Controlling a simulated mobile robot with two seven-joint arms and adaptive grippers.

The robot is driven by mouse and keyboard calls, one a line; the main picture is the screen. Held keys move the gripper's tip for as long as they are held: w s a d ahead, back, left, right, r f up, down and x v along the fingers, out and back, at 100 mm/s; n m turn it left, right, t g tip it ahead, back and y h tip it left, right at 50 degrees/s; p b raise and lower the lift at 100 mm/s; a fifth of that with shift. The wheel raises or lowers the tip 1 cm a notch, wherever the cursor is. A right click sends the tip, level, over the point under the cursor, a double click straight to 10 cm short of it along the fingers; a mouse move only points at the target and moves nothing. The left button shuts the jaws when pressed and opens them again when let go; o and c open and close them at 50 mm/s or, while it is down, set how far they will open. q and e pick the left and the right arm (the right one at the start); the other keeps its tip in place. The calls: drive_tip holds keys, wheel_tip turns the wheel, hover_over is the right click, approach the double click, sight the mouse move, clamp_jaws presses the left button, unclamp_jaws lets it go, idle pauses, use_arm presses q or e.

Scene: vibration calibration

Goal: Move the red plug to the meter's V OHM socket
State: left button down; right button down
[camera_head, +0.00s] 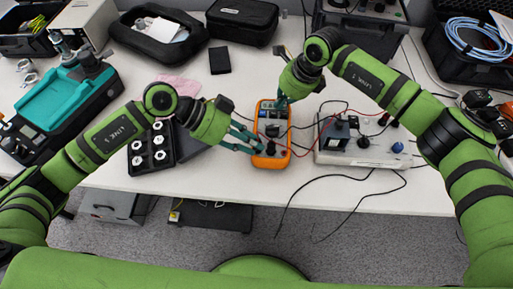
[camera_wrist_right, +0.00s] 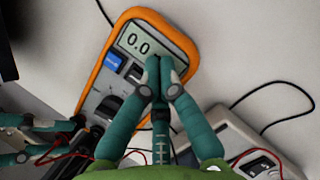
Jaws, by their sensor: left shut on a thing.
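The orange meter (camera_head: 279,160) lies on the white table between my grippers. In the right wrist view the meter (camera_wrist_right: 89,72) shows a display reading 0.0, a blue button and a dark dial. My left gripper (camera_head: 258,147) is shut at the meter's lower left, by its socket end. In the right wrist view a red lead (camera_wrist_right: 68,156) runs by its fingers; the red plug is mostly hidden in them. My right gripper (camera_head: 282,102) is over the meter's top; its fingers look shut together by the display (camera_wrist_right: 130,40). I cannot make out the V OHM label.
A grey instrument box (camera_head: 350,156) with a blue knob stands right of the meter, with red and black leads between them. A black tray of white-topped parts (camera_head: 140,160) is at left. Black cables hang over the table's front edge. Cases line the back.

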use_arm(q)
drive_tip(key=shift+s+r, duration=0.1)
drive_tip(key=shift+r, duration=0.25)
use_arm(e)
drive_tip(key=shift+f, duration=0.1)
idle(0.5)
use_arm(q)
drive_tip(key=shift+r, duration=1.7)
use_arm(e)
drive_tip(key=shift+w+r, duration=0.1)
drive_tip(key=shift+r, duration=0.7)
wheel_tip(320, 180, up, 8)
drive_tip(key=shift+f, duration=0.2)
